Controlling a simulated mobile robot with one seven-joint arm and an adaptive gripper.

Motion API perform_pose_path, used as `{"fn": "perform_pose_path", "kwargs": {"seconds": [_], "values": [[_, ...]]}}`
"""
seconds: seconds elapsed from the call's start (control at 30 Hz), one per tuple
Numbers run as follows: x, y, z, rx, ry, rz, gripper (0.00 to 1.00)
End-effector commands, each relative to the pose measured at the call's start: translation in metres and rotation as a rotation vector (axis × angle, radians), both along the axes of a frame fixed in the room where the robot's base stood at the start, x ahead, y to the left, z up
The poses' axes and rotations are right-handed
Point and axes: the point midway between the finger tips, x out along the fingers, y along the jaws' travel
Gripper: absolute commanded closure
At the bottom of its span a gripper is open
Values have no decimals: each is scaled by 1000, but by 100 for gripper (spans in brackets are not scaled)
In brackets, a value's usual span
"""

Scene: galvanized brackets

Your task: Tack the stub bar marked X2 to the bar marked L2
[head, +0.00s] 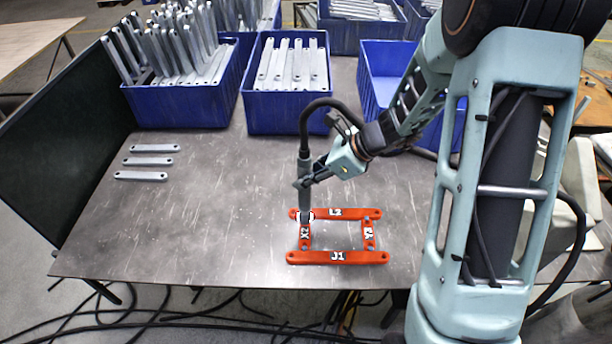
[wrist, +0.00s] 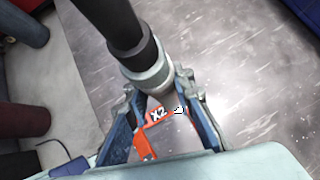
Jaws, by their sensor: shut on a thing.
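My gripper (head: 306,183) is shut on a grey torch (head: 305,200) with a black cable. The torch points down, its tip at the left end of the orange bar marked L2 (head: 350,213). The orange stub bar marked X2 (head: 305,236) runs from there to the orange bar marked J1 (head: 310,257). In the wrist view the torch (wrist: 148,66) sits between both fingers, with X2 (wrist: 158,115) below. A small white patch shows by the torch tip. The tip's exact contact is hidden.
A second orange stub bar (head: 369,235) joins L2 and J1 on the right; its mark is hard to read. Several loose grey bars (head: 150,161) lie at left. Blue bins (head: 285,108) of grey bars line the back. The table's middle left is clear.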

Motion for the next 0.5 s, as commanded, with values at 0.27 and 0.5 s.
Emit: {"fn": "perform_pose_path", "kwargs": {"seconds": [0.27,0.5], "values": [[-1,-1,4,-3,3,-1,100],[0,0,37,-2,0,1,100]]}}
